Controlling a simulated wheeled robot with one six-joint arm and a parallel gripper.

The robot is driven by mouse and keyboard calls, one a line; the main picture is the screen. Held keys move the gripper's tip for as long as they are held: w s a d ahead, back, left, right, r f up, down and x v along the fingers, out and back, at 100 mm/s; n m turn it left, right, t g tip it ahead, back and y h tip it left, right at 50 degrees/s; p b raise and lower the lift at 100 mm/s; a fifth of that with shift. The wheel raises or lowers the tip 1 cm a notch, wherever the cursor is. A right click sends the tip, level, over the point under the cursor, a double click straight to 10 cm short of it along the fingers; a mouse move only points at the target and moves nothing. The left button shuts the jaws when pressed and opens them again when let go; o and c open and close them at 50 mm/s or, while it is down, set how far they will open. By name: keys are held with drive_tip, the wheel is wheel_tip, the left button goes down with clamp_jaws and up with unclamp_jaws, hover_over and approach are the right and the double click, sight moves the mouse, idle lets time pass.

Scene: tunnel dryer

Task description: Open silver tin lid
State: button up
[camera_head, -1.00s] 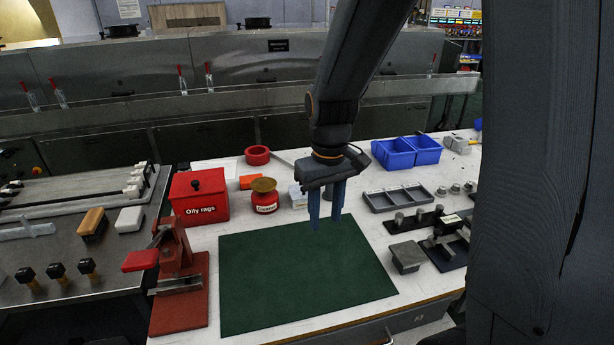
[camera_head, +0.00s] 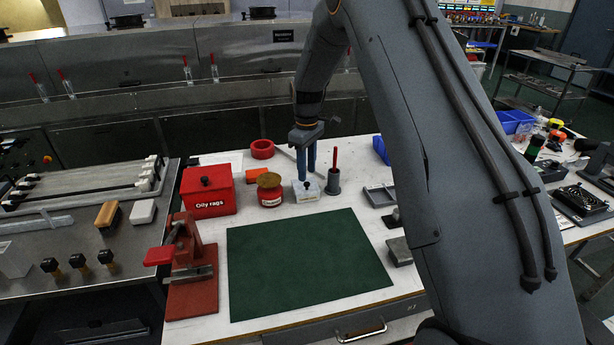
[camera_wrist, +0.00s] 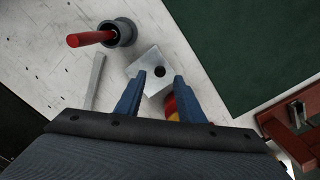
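My gripper (camera_head: 306,178) points down just over the tin in the head view. In the wrist view my gripper (camera_wrist: 160,77) is open, its two blue fingers apart with nothing held. I cannot tell how high the fingertips are above the knob. The lid sits on the tin.
A grey cup with a red-handled tool (camera_head: 333,182) stands close right of the tin. The red round tin (camera_head: 270,195) and red Oily rags box (camera_head: 207,200) stand to the left. The green mat (camera_head: 300,262) in front is clear.

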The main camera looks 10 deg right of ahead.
sight(307, 183)
drive_tip(key=shift+f+p, duration=0.4)
drive_tip(key=shift+f, duration=1.5)
clamp_jaws()
